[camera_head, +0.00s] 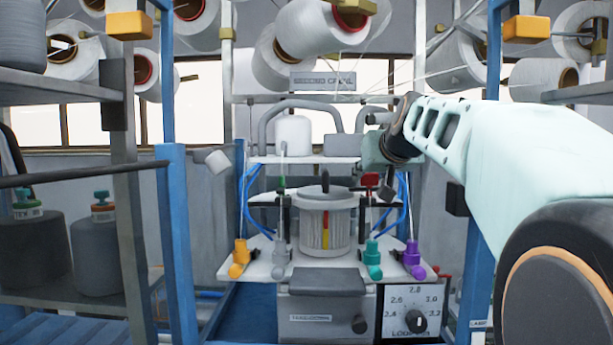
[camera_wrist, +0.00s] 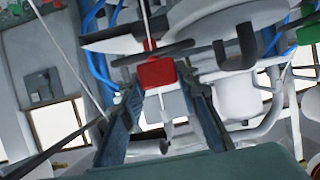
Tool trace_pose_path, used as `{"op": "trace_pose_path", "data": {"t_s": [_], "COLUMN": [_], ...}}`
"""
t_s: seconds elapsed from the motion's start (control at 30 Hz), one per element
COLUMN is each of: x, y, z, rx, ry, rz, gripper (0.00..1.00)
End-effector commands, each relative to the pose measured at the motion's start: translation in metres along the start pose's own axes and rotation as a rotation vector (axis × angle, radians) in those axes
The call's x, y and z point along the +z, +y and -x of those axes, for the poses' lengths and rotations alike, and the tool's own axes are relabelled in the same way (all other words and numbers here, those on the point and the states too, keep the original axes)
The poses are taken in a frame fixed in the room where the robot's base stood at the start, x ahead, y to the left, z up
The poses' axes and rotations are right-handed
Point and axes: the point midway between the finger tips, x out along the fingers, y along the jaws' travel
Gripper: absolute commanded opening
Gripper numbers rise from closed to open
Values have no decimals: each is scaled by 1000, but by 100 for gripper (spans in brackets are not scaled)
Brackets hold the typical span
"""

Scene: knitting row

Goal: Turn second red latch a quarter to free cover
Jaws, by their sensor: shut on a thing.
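The red latch (camera_head: 371,180) sits on a dark post at the right of the knitting machine's grey ribbed cylinder (camera_head: 318,225). My gripper (camera_head: 384,187) reaches it from the upper right. In the wrist view the red block of the latch (camera_wrist: 157,73) lies between the two dark fingers of my gripper (camera_wrist: 165,88), which is shut on it. The cover (camera_head: 326,197) lies on top of the cylinder, with a dark upright knob. A green latch (camera_head: 281,182) stands on the left post; a green part also shows in the wrist view (camera_wrist: 308,32).
Coloured yarn feeders, yellow (camera_head: 240,258), teal (camera_head: 373,260) and purple (camera_head: 413,260), line the front plate (camera_head: 262,268). A white canister (camera_head: 293,135) stands behind. Blue uprights (camera_head: 180,250) flank the machine. Yarn cones (camera_head: 300,30) hang above.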

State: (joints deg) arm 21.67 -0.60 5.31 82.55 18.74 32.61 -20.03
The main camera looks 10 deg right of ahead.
Motion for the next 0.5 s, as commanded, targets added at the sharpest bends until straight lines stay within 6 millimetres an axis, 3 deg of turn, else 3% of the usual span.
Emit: {"op": "trace_pose_path", "data": {"t_s": [0.5], "x": [5], "y": [2], "z": [-4], "rx": [-236], "ry": [-3], "rz": [96], "gripper": [5]}}
